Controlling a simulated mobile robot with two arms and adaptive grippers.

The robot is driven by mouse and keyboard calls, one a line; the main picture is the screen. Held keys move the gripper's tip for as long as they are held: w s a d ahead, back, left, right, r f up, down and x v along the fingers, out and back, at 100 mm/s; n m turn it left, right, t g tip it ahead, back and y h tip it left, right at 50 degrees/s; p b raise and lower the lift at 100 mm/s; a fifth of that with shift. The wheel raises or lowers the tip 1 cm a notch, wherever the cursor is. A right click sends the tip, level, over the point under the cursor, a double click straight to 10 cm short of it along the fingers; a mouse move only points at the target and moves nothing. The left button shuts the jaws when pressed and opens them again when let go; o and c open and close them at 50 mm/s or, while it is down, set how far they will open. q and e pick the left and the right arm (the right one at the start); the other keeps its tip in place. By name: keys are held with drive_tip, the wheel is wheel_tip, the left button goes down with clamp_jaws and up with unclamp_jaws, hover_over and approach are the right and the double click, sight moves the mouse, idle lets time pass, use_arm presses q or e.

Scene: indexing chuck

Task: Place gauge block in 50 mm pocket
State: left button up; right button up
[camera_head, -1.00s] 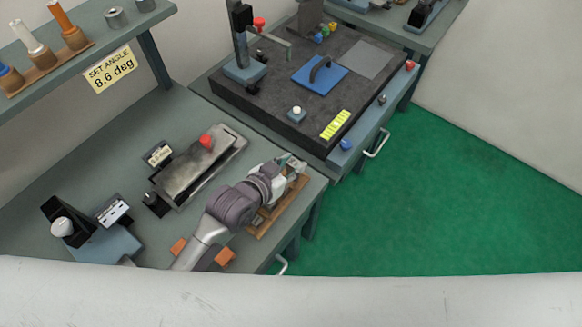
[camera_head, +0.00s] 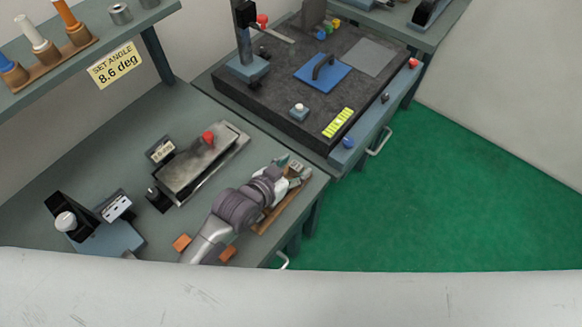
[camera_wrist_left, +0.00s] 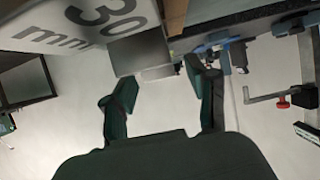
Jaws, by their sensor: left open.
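My left gripper (camera_head: 288,172) is over the far end of a wooden tray (camera_head: 267,221) at the bench's right edge. In the left wrist view its two fingers (camera_wrist_left: 160,84) are apart, with nothing between them. A plain grey block (camera_wrist_left: 140,50), seemingly the gauge block, shows just beyond the fingertips. It is beside a pale face marked "30 mm" (camera_wrist_left: 62,24); I cannot tell whether they touch. The gripper hides much of the tray in the head view. I cannot make out a 50 mm pocket. My right gripper is not in view.
A metal fixture with a red knob (camera_head: 208,137) stands left of my arm. Beyond the bench, a dark surface plate (camera_head: 270,112) carries a blue handled plate (camera_head: 322,73) and a stand (camera_head: 247,68). The green floor (camera_head: 440,190) on the right is clear.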

use_arm(q)
drive_tip(key=b+v, duration=0.1)
drive_tip(key=v, duration=1.1)
drive_tip(key=shift+b, duration=0.3)
